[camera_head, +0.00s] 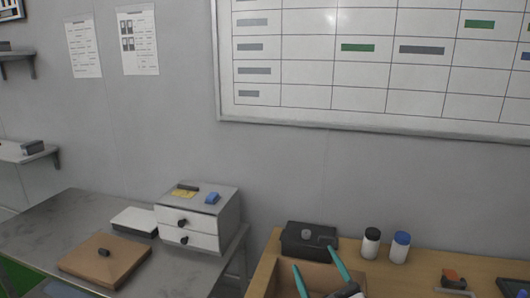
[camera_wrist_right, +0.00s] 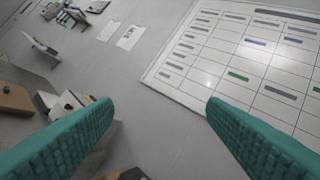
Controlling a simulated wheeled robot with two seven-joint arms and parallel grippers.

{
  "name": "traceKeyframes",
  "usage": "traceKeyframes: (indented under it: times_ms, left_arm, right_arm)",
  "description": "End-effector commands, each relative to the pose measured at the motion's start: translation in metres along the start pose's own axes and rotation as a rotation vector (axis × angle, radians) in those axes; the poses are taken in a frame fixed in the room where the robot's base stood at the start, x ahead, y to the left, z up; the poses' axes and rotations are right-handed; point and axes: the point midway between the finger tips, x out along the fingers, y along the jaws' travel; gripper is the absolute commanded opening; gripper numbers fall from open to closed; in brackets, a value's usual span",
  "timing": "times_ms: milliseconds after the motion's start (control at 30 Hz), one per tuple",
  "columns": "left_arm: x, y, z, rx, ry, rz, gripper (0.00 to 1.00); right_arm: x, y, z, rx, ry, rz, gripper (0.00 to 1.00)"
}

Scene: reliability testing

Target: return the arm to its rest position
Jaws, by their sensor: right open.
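My right gripper (camera_head: 312,257) shows at the bottom of the head view, its two teal fingers apart and pointing up. They overlap the view of an open brown box (camera_head: 283,272) on the wooden table; I cannot tell how far above it they are. In the right wrist view the right gripper (camera_wrist_right: 158,102) is open with nothing between its fingers, facing the grey wall and whiteboard. My left gripper is not in view.
A black box (camera_head: 309,239) and two bottles (camera_head: 371,243) stand on the wooden table (camera_head: 430,283). On the grey table (camera_head: 35,225) are a white drawer unit (camera_head: 188,222) and a brown box (camera_head: 105,262). A whiteboard (camera_head: 375,60) hangs behind; the space before it looks clear.

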Motion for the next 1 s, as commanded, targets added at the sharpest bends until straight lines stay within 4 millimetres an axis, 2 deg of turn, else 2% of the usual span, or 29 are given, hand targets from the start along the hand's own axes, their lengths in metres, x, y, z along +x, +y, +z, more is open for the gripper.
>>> traceKeyframes:
  times_ms: [33, 133, 200, 300, 500, 700, 833, 1000]
  left_arm:
    - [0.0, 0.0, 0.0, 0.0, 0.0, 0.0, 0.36]
    - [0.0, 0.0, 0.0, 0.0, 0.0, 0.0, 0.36]
    - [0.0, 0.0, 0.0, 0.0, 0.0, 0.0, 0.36]
    - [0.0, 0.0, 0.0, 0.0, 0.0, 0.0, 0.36]
    - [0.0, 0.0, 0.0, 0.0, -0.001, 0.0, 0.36]
    - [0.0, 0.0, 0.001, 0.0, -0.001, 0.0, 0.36]
    - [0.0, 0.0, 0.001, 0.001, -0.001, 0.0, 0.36]
    - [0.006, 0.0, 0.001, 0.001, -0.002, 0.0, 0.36]
  right_arm:
    - [-0.022, -0.007, -0.03, 0.069, 0.167, -0.045, 0.66]
    - [-0.074, -0.01, -0.086, 0.184, 0.502, -0.084, 0.66]
    - [-0.118, -0.003, -0.115, 0.25, 0.72, -0.073, 0.66]
    - [-0.174, 0.013, -0.138, 0.324, 0.97, -0.023, 0.66]
    - [-0.257, 0.038, -0.147, 0.415, 1.291, 0.102, 0.66]
    - [-0.319, 0.057, -0.136, 0.477, 1.508, 0.236, 0.66]
    - [-0.353, 0.066, -0.123, 0.511, 1.623, 0.327, 0.66]
    - [-0.361, 0.093, -0.164, 0.509, 1.643, 0.34, 0.66]
